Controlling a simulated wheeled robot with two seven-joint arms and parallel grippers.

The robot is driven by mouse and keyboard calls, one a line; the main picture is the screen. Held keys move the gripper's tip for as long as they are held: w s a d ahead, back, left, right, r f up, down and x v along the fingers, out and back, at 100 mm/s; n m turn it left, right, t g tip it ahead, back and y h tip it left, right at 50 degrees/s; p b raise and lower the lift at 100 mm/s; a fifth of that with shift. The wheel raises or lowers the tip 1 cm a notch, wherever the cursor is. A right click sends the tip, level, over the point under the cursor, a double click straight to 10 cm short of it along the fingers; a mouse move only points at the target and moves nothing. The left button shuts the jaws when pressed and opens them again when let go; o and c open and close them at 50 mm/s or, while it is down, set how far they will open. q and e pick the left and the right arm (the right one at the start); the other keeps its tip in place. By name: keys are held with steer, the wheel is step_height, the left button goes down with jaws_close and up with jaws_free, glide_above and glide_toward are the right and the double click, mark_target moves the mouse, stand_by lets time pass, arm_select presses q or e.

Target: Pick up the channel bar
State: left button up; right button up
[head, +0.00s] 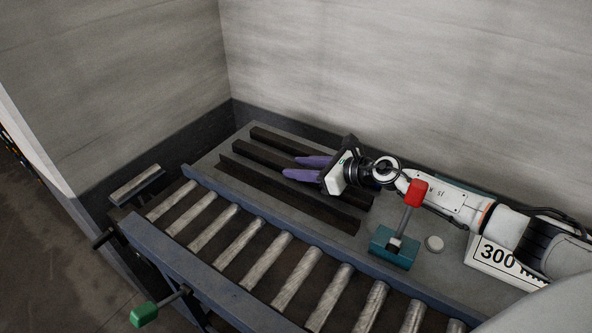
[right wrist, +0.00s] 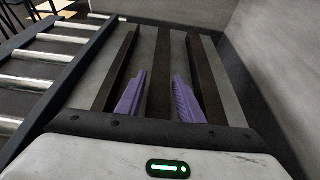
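Three long dark channel bars lie side by side on a grey table: a back bar (head: 285,140), a middle bar (head: 258,155) and a front bar (head: 300,198). My right gripper (head: 291,167) has purple fingers and is over the bars, near the right half of the middle one. In the right wrist view the fingers (right wrist: 159,88) are spread apart. The middle bar (right wrist: 161,60) runs between them, and the other bars lie outside. Nothing is held. The gap between fingers and table is hard to judge. My left gripper is not in view.
A roller conveyor (head: 262,252) with a blue frame runs along the table's front. A teal block with a red-handled lever (head: 411,200) stands right of the bars, below my right forearm. Walls close off the back.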

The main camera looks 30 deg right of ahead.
jaws_close()
steer(key=shift+w+r, duration=0.1)
steer(key=shift+r, duration=0.3)
step_height(320, 180, up, 24)
steer(key=s+a+f+h, duration=0.1)
steer(key=s+a+f, duration=0.5)
steer(key=s+a, duration=0.15)
steer(key=s+a+r+m+t+h, duration=0.1)
steer(key=s+r+m+t+h, duration=0.1)
steer(key=s+r+m+h, duration=0.4)
steer(key=shift+s+a+r, duration=0.15)
steer(key=shift+s+a, duration=0.2)
stand_by(0.3)
